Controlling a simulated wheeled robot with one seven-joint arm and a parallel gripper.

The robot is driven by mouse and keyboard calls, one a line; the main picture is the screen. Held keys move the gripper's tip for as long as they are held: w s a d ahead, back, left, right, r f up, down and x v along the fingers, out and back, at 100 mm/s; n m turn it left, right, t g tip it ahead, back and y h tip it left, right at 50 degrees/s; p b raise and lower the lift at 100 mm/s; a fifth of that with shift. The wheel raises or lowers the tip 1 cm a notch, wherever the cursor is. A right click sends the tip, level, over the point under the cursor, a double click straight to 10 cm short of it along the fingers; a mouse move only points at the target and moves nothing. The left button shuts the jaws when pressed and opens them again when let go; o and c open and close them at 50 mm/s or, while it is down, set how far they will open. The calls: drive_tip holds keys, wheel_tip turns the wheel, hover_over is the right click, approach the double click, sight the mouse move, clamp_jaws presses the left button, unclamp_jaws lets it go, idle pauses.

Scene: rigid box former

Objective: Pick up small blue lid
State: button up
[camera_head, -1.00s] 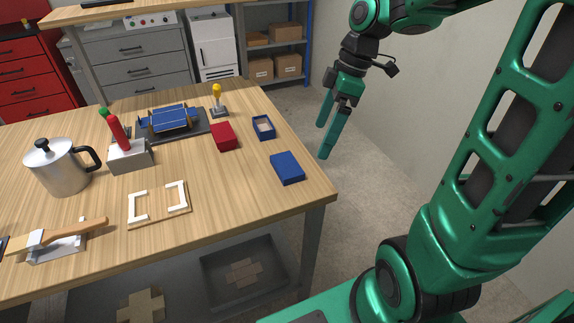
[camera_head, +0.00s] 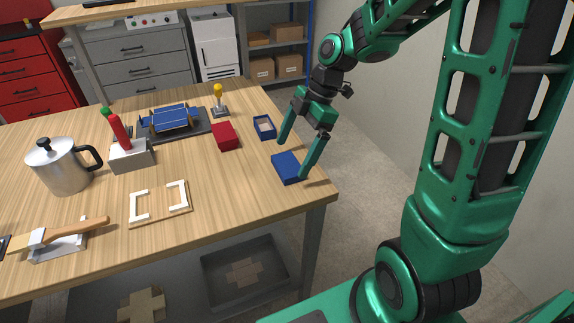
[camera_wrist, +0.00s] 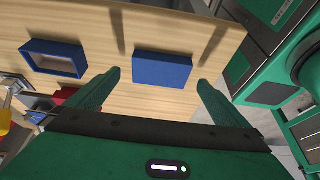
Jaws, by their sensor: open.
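A solid blue block-like piece (camera_head: 285,168), which looks like the small blue lid, lies on the wooden table near its right edge. In the wrist view the blue lid (camera_wrist: 161,69) lies ahead of the fingers, roughly between their lines. My gripper (camera_head: 292,159) is open and empty, its green fingers above and around the lid in the head view; whether they touch it cannot be told. In the wrist view the two fingers of my gripper (camera_wrist: 158,78) are wide apart. An open blue box (camera_head: 264,127) with a hollow inside stands just behind the lid.
A red block (camera_head: 225,136) lies left of the blue box. A white-cornered frame (camera_head: 160,204) lies on the table (camera_head: 235,195). A metal pot (camera_head: 62,170), a stand with red and green handles (camera_head: 130,155) and a blue fixture (camera_head: 170,122) are further left.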

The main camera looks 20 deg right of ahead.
sight(288, 163)
drive_tip(key=shift+x, duration=1.6)
drive_tip(key=c, duration=1.1)
